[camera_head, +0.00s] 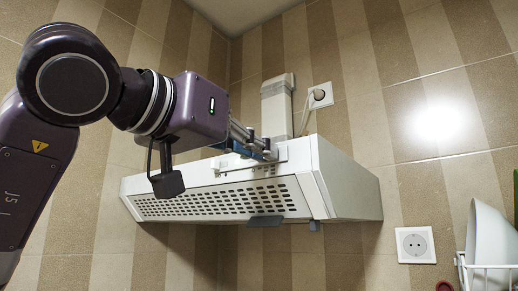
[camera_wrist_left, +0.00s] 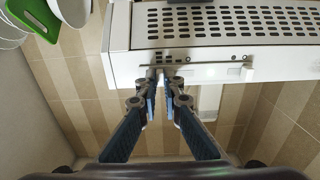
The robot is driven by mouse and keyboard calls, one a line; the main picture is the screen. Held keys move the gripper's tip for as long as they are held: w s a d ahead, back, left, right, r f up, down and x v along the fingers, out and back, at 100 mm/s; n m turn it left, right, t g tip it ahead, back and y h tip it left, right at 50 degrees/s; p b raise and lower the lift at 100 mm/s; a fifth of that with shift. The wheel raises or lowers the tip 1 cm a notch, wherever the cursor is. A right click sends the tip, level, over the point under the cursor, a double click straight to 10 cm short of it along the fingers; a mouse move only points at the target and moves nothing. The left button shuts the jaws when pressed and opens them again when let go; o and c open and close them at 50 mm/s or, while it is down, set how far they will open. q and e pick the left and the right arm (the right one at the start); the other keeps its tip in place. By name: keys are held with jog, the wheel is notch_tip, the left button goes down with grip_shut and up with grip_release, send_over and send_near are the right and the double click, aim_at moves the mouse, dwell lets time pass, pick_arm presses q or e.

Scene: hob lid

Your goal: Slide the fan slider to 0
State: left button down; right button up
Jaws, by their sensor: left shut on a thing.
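The white range hood (camera_head: 345,185) hangs on the tiled wall with its perforated grille facing down. Its front control strip carries a thin slot (camera_wrist_left: 215,65), and a small white knob (camera_wrist_left: 247,74) sits near the slot's right end in the left wrist view. My left gripper (camera_head: 268,152) is at the opposite end of the strip, by small dark markings. In the left wrist view its fingertips (camera_wrist_left: 164,76) are close together at the strip's edge, shut on the fan slider, which the fingers mostly hide. My right gripper is not in view.
A white duct (camera_head: 277,108) rises behind the hood beside a wall socket with a plug (camera_head: 319,95). Another socket (camera_head: 415,245) is at lower right, near a white bowl (camera_head: 488,240) in a rack. A green board (camera_wrist_left: 35,18) shows at upper left in the wrist view.

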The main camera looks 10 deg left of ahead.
pick_arm(q)
jog(key=a, duration=0.2)
jog(key=w+a+p, duration=0.1)
jog(key=shift+w+a+r, duration=0.1)
jog(key=shift+w+a, duration=0.1)
jog(key=shift+a, duration=0.2)
jog(key=c, duration=2.1)
grip_release()
jog(key=shift+a, duration=0.3)
jog(key=shift+d, duration=0.1)
jog(key=v, duration=1.2)
